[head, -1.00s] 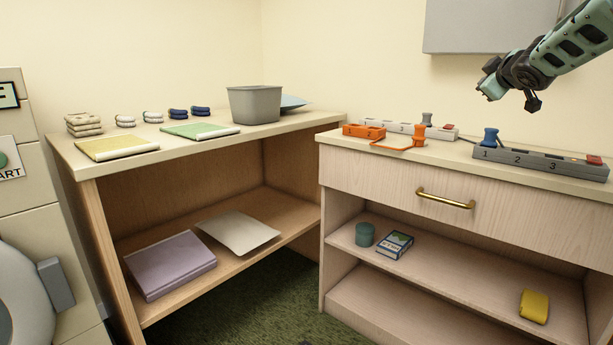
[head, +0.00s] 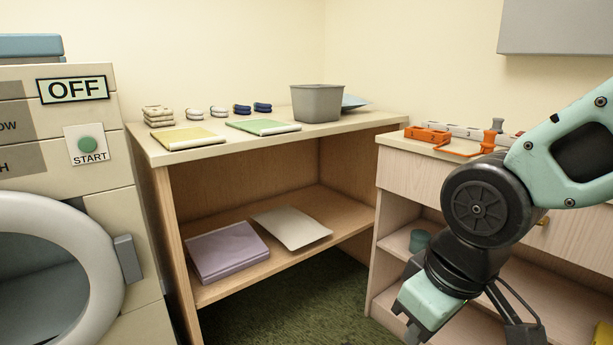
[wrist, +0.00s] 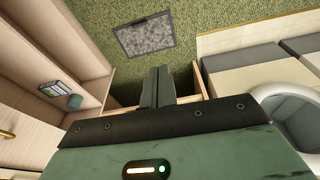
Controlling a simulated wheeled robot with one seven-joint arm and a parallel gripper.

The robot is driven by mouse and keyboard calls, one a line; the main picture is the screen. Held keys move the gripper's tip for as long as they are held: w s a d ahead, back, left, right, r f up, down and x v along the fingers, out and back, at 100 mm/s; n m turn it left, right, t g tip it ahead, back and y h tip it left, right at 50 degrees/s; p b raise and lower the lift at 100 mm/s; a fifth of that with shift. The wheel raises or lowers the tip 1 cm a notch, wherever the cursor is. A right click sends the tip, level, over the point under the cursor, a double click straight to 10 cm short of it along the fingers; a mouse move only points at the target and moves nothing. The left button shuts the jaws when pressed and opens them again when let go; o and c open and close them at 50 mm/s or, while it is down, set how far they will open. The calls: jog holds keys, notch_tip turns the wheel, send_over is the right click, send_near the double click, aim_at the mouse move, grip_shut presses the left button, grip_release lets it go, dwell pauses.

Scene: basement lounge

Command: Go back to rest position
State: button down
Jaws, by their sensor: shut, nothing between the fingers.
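My gripper (head: 412,335) hangs low at the bottom right of the head view, in front of the right-hand cabinet, pointing down. My own arm covers much of that cabinet. In the wrist view, the two dark fingers of my gripper (wrist: 158,72) lie together, shut and empty. Nothing touches them there.
The wooden shelf unit (head: 400,122) holds a grey bin (head: 317,103), folders and folded cloths. A washer with an OFF display (head: 73,90) stands at left. Green carpet (head: 325,300) shows between them.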

jog(key=s+f+g+p, duration=0.1)
jog(key=s+g, duration=0.1)
jog(key=s, duration=0.8)
notch_tip(320, 180, up, 27)
jog(key=p, duration=2.7)
jog(key=shift+w+n+h, duration=0.3)
jog(key=shift+w, duration=0.05)
